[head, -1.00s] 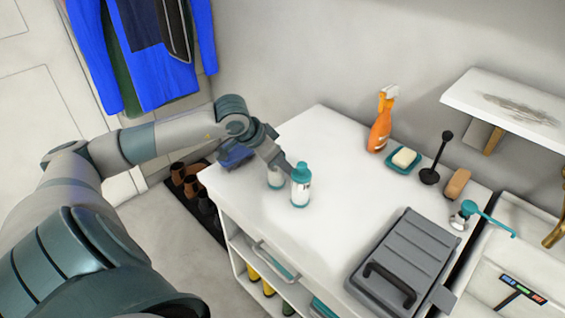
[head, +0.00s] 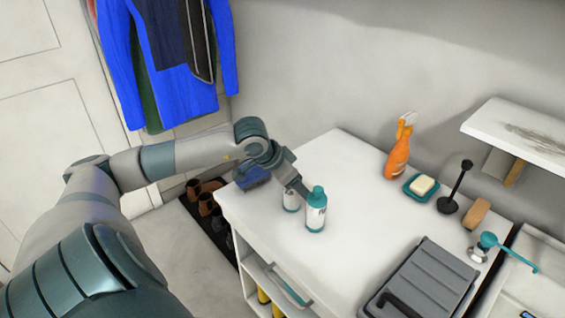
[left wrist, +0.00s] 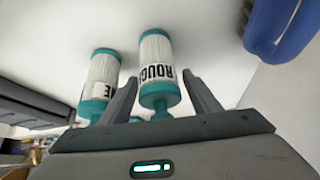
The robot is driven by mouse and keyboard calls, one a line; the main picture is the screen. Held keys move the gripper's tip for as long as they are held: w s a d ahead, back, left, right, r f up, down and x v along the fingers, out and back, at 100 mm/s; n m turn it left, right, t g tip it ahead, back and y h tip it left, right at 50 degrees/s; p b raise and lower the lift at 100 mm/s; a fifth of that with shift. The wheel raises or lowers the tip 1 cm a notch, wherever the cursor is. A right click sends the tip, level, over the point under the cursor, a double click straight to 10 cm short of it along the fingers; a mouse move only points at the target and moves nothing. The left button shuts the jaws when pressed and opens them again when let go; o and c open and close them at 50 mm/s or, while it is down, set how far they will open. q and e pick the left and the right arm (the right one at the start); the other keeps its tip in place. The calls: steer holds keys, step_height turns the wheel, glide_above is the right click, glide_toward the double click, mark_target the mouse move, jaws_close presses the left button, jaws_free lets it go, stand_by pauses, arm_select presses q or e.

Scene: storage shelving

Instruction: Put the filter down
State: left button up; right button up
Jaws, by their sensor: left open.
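Two white cylindrical filters with teal caps stand upright, side by side, on the white cabinet top. The filter labelled ROUGH (left wrist: 157,72) is between the fingers of my left gripper (left wrist: 160,80) in the left wrist view. The fingers are open, with a gap on either side of it. My right gripper is not in view.
An orange spray bottle (head: 398,152), a soap dish (head: 421,188), a black plunger-like tool (head: 455,190) and a brown block (head: 477,213) stand towards the back right. A grey case (head: 425,282) lies at front right. A blue brush-like object (head: 252,178) is at the left edge.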

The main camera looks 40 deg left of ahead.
arm_select(q)
steer(key=shift+s+a+r, duration=0.15)
steer(key=shift+s+r, duration=0.1)
steer(key=shift+r, duration=0.15)
steer(key=b+v, duration=0.1)
steer(key=v, duration=0.2)
steer(key=shift+s+r, duration=0.1)
steer(key=v, duration=0.2)
steer(key=shift+s+a+r+b, duration=0.15)
steer(key=shift+s+r+b, duration=0.1)
steer(key=shift+b, duration=0.05)
steer(key=shift+b+v, duration=0.6)
steer(key=shift+v, duration=1.9)
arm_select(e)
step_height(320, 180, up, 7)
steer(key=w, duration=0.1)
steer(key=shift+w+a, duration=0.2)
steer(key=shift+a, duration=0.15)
